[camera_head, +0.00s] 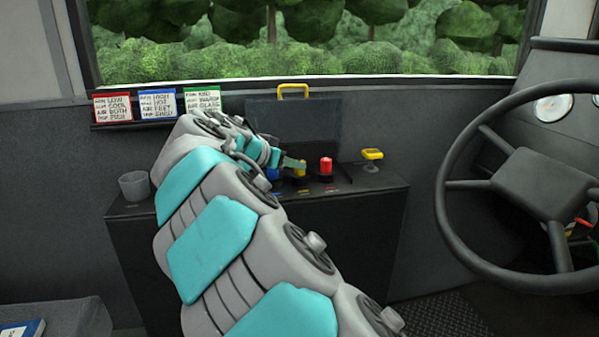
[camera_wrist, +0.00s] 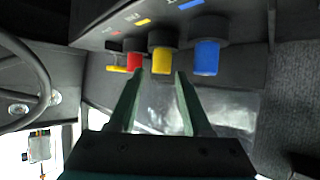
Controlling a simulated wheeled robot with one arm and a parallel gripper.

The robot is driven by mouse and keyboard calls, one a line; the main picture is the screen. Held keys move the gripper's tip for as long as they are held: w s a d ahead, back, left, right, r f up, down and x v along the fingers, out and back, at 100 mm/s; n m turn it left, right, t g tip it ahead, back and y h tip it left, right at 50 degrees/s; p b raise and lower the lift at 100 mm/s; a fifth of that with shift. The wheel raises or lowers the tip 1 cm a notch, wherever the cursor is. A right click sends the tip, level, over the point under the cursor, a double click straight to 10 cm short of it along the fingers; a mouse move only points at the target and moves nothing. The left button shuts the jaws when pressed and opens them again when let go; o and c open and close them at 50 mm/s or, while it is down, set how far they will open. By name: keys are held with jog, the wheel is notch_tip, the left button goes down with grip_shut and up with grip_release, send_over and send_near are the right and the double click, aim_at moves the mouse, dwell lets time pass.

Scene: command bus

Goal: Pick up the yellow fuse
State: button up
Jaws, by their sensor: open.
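The yellow fuse (camera_wrist: 161,60) stands in a dark round socket between the red fuse (camera_wrist: 134,62) and the blue fuse (camera_wrist: 206,57). In the head view the yellow fuse (camera_head: 300,172) is partly hidden by my gripper (camera_head: 298,164), and the red fuse (camera_head: 326,166) shows to its right.
A yellow-topped part (camera_head: 372,155) sits right of the red fuse on the dark console (camera_head: 385,182). A grey cup (camera_head: 134,186) stands at its left end. An upright lid (camera_head: 322,120) with a yellow handle is behind. The steering wheel (camera_head: 447,190) is at right.

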aim_at(300, 171)
jog(key=x, duration=0.6)
jog(key=shift+a, duration=0.15)
grip_shut()
